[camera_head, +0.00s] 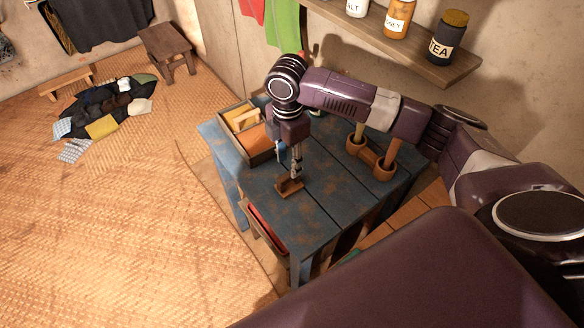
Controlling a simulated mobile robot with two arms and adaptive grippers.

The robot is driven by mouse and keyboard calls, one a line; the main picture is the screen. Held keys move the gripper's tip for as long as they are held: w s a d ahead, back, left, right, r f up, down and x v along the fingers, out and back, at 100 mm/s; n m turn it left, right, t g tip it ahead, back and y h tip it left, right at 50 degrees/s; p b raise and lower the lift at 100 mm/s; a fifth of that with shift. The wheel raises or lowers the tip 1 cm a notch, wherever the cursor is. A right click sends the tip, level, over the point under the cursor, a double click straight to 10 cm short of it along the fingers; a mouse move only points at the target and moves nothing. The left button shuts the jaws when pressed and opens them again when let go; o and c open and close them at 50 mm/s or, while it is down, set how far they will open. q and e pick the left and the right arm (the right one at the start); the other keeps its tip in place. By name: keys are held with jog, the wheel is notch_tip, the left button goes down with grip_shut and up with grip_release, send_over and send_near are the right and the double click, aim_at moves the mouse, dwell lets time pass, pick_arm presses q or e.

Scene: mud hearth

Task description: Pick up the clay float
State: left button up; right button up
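A small brown block with a raised part, which looks like the clay float (288,188), is on the worn blue table (310,209) near its middle. My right arm reaches in from the right, over the table, and points down. My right gripper (296,172) is right at the float, with its fingertips over or against its upper side. The fingers look narrow and close together, but I cannot tell whether they grip the float. The float looks level and seems to rest on the tabletop. My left gripper is not in view.
A divided wooden box (263,156) with orange-brown contents stands at the table's back left. A wall shelf (420,62) with labelled jars is above. The table's front middle is clear.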

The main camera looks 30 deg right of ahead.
aim_at(288, 177)
jog(key=shift+s+a+f+p, duration=0.3)
jog(key=shift+s+a+f, duration=0.3)
jog(key=shift+s, duration=0.1)
notch_tip(288, 177, down, 2)
jog(key=shift+s+d+f+p, duration=0.1)
jog(key=shift+f+p, duration=0.05)
jog(key=shift+p, duration=0.5)
jog(key=f, duration=0.2)
jog(key=shift+w+d+f, duration=0.2)
jog(key=shift+f, duration=0.1)
jog(key=shift+a+f, duration=0.1)
jog(key=shift+f, duration=0.05)
jog(key=c, duration=0.9)
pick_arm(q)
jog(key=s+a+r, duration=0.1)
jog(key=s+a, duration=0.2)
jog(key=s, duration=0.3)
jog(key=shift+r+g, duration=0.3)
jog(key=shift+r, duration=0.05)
pick_arm(e)
grip_shut()
